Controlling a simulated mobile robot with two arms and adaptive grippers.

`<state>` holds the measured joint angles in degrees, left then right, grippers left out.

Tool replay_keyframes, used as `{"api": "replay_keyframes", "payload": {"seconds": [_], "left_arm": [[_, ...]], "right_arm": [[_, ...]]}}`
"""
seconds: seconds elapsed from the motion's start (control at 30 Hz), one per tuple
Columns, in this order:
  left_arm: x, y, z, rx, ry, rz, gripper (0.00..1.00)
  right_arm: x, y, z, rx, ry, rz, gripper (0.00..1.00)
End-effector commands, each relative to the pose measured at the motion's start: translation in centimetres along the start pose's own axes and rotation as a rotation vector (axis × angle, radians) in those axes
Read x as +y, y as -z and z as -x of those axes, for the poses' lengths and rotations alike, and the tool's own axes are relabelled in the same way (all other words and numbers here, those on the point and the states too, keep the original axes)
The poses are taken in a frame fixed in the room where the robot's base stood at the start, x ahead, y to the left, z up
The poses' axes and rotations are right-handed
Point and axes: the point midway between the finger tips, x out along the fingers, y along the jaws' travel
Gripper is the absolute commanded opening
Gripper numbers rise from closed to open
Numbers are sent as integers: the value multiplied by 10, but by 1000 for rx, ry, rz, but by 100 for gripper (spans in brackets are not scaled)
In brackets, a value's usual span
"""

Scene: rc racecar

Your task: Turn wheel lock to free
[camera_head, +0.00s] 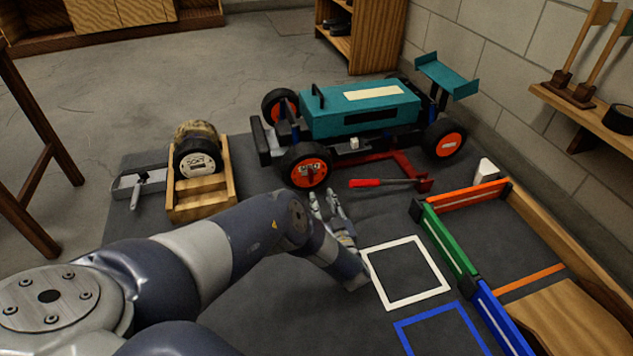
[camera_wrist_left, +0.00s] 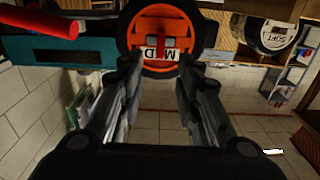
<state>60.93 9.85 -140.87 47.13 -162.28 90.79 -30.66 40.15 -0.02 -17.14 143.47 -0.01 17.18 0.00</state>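The teal racecar (camera_head: 360,108) stands on the dark mat with its orange wheels facing me. The near front wheel (camera_head: 306,166) has a small dark red lock piece at its hub. In the left wrist view this orange wheel (camera_wrist_left: 148,22) carries a white label, and the red wheel lock (camera_wrist_left: 155,43) crosses its middle. My left gripper (camera_head: 325,193) is just below and right of that wheel, pointing toward it. Its two fingers (camera_wrist_left: 158,66) are spread apart with nothing between them, framing the lower part of the wheel. My right gripper is not in view.
A red-handled tool (camera_head: 365,182) and red jack (camera_head: 405,165) lie right of the wheel. A wooden crate (camera_head: 228,195) with spare wheels stands left. White (camera_head: 446,270) and blue frames mark the mat; colored rails (camera_head: 447,238) border it.

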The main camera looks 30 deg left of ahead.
Motion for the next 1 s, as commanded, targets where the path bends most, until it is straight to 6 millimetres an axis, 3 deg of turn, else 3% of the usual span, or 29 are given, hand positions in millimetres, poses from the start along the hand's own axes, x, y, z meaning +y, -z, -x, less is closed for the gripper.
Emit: {"api": "replay_keyframes", "payload": {"seconds": [0.3, 0.5, 0.7, 1.0], "left_arm": [[-1, -6, -56, 1, 3, 3, 32], [-1, -5, -82, -1, 2, 2, 32], [0, -2, -95, -2, 1, 2, 32], [0, -1, -97, -2, 1, 2, 32]], "right_arm": [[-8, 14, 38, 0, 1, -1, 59], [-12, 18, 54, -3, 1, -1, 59], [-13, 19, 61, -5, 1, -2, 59], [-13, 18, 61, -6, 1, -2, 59]]}}
